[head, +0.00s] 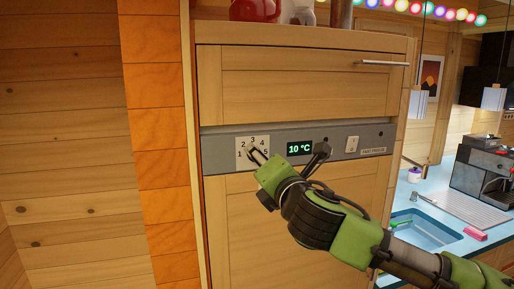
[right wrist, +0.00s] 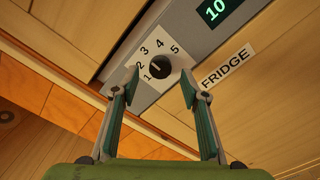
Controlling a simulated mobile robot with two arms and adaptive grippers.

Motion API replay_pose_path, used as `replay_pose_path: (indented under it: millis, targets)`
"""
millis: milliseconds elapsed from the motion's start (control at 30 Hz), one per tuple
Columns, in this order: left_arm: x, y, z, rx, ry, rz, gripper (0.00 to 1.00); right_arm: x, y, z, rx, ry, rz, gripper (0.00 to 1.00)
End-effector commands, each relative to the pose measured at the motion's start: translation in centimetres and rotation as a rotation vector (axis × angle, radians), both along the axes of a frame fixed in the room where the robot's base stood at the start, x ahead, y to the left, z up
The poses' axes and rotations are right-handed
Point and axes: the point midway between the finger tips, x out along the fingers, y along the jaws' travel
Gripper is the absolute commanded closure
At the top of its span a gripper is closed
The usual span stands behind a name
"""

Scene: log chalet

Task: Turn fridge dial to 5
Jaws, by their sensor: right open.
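The fridge dial (right wrist: 158,66) is a dark round knob on a white plate numbered 1 to 5, set in the grey control strip. My left gripper is not in view.
A green display (head: 299,149) reads 10 °C. A white switch (head: 352,144) sits farther right on the strip. A FRIDGE label (right wrist: 227,65) is beside the dial. A drawer handle (head: 384,63) juts out above. A blue counter with a sink (head: 427,232) is at the right.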

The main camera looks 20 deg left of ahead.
Motion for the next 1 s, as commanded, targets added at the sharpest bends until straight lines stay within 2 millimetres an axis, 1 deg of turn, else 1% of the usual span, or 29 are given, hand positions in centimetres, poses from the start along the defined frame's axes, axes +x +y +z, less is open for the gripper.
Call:
replay_pose_path:
  millis: [33,200,300,667,767,800,833,1000]
  targets:
    - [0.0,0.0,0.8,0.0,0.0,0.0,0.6,0.6,0.5,0.3,-0.002,0.001,0.0,0.59]
    - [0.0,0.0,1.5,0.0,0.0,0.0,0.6,2.2,1.4,0.1,0.001,0.002,-0.001,0.59]
    - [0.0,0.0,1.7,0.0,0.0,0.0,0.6,2.6,1.8,0.0,0.0,0.001,-0.001,0.59]
    - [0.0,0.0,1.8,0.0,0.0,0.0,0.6,2.9,2.0,-0.1,0.001,0.001,0.0,0.59]
    - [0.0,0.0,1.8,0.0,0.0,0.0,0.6,2.9,1.9,-0.1,0.001,0.001,0.0,0.82]
    - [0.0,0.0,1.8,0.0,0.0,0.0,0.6,2.9,1.9,-0.1,0.001,0.001,0.0,0.93]
    - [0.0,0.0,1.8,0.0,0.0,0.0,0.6,2.9,1.9,-0.1,0.001,0.001,0.0,0.97]
    - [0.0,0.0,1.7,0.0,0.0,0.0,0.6,2.9,1.9,-0.1,0.001,0.002,-0.001,0.97]
